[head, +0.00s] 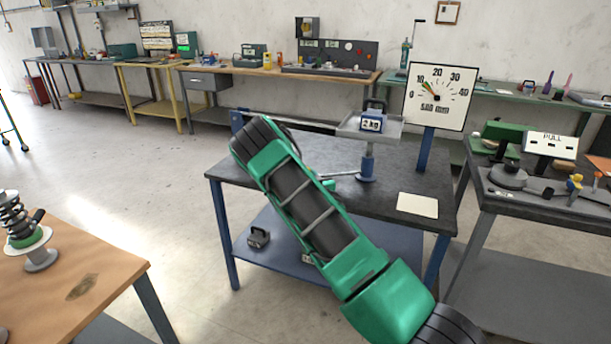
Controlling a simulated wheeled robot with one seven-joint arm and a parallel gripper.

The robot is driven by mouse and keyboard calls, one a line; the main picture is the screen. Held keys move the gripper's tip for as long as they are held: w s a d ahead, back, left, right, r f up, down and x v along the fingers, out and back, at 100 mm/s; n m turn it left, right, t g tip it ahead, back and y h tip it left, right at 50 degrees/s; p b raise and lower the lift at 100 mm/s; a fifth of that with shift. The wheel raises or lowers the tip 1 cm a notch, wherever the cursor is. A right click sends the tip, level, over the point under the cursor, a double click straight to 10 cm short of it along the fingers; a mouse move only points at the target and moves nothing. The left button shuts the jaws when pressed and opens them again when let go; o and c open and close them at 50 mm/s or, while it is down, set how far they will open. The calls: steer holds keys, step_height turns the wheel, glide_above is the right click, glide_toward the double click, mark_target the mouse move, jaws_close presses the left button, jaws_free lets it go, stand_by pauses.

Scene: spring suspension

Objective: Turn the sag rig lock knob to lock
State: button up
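The sag rig stands on a dark-topped blue bench (285,190). It has a tray (392,131) on a short post (367,165), and a weight marked 2 kg (372,124) sits on the tray. A white dial board (437,97) marked 0 to 40 stands behind it, with its needle pointing up and left, near 10. My gripper is not visible.
A blank pale card (417,205) lies at the bench's front right. Another weight (258,237) sits on the lower shelf. A wooden table (110,265) with a spring unit (20,220) stands at left. A bench (540,205) with tools adjoins at right. The floor between is clear.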

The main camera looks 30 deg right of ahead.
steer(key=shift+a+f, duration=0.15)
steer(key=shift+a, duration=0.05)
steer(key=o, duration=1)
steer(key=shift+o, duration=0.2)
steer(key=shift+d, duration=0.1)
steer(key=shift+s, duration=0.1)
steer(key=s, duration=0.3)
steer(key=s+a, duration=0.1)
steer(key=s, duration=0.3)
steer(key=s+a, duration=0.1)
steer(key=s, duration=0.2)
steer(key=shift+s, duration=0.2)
